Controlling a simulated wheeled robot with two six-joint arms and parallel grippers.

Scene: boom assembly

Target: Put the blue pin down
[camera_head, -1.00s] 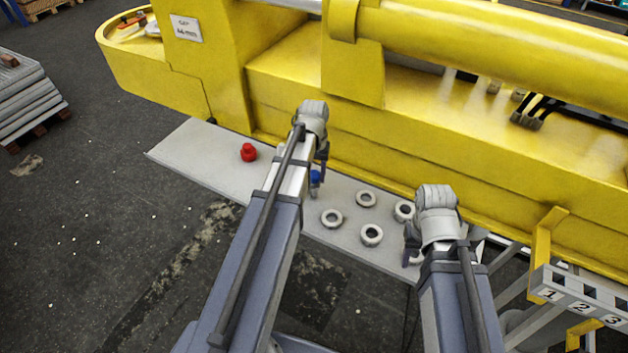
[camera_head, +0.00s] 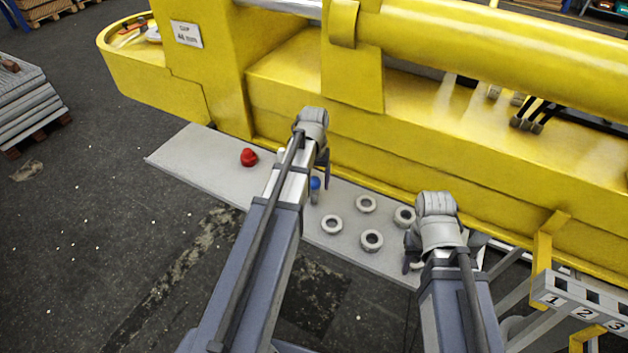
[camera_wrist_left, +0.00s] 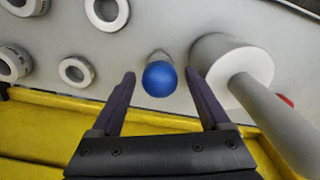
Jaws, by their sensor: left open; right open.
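The blue pin (camera_head: 315,189) stands upright on the grey shelf (camera_head: 215,166), its blue head on top and a grey shank below. In the left wrist view the blue pin (camera_wrist_left: 159,79) shows from above, between and just beyond the two fingertips. My left gripper (camera_head: 325,172) is open over the pin; its fingers (camera_wrist_left: 160,82) stand apart on either side, with no contact visible. My right gripper (camera_head: 411,250) is open and empty at the shelf's right end, partly hidden by its own wrist.
Several grey rings (camera_head: 371,240) lie on the shelf right of the pin. A red part (camera_head: 249,157) stands to the left. In the left wrist view a grey cylinder with a rod (camera_wrist_left: 230,72) is close to the right finger. The yellow boom (camera_head: 430,150) runs behind the shelf.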

